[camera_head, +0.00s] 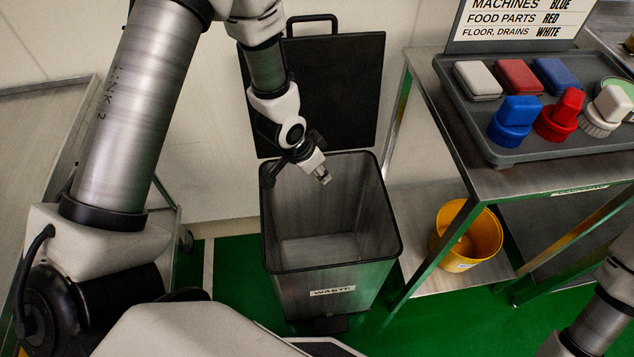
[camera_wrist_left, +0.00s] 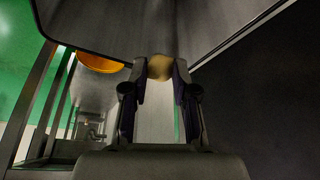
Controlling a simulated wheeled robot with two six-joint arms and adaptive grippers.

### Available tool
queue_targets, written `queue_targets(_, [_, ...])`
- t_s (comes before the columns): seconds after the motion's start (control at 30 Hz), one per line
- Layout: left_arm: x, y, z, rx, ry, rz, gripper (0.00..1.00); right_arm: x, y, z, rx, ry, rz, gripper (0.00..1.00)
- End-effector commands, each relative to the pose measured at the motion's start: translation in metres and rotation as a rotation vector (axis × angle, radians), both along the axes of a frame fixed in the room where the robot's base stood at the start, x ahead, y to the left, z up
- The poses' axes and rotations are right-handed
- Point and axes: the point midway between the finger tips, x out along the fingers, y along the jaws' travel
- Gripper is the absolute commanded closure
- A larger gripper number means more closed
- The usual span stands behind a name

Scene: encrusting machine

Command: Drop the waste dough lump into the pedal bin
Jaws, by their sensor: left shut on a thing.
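The pedal bin (camera_head: 330,290) stands on the green floor in the head view, a grey metal box with a dark rim and a "WASTE" label. Its black lid (camera_head: 345,90) is up, and the inside that shows looks empty. My left gripper (camera_head: 323,176) is over the bin's opening, near the back-left rim. In the left wrist view it is shut on the pale tan dough lump (camera_wrist_left: 160,67), held between the two fingertips. The lump is hard to make out in the head view. The bin's rim (camera_wrist_left: 105,55) shows in the left wrist view. My right gripper is out of view.
A metal table (camera_head: 490,183) on the right bears a dark tray (camera_head: 520,155) with coloured brushes and pads, and a sign (camera_head: 515,20) behind. A yellow bucket (camera_head: 480,240) stands on the lower shelf. A wall is behind the bin.

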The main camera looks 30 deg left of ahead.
Motion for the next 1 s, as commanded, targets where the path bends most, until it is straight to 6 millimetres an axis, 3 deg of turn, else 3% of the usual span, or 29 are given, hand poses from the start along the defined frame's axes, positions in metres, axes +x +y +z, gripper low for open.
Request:
queue_targets(0.43, [0.0, 0.0, -0.055, 0.0, 0.0, -0.001, 0.87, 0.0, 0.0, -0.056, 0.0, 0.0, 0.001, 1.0])
queue_targets(0.77, [0.0, 0.0, -0.057, 0.0, 0.0, -0.001, 0.87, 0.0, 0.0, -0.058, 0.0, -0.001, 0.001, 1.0])
queue_targets(0.8, [0.0, 0.0, -0.057, 0.0, 0.0, -0.001, 0.65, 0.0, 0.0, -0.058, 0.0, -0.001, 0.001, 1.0])
queue_targets(0.87, [0.0, 0.0, -0.057, 0.0, 0.0, -0.001, 0.44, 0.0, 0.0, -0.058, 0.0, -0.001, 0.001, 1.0])
queue_targets(1.0, [0.0, 0.0, -0.057, 0.0, 0.0, -0.001, 0.43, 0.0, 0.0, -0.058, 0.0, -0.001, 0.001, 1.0])
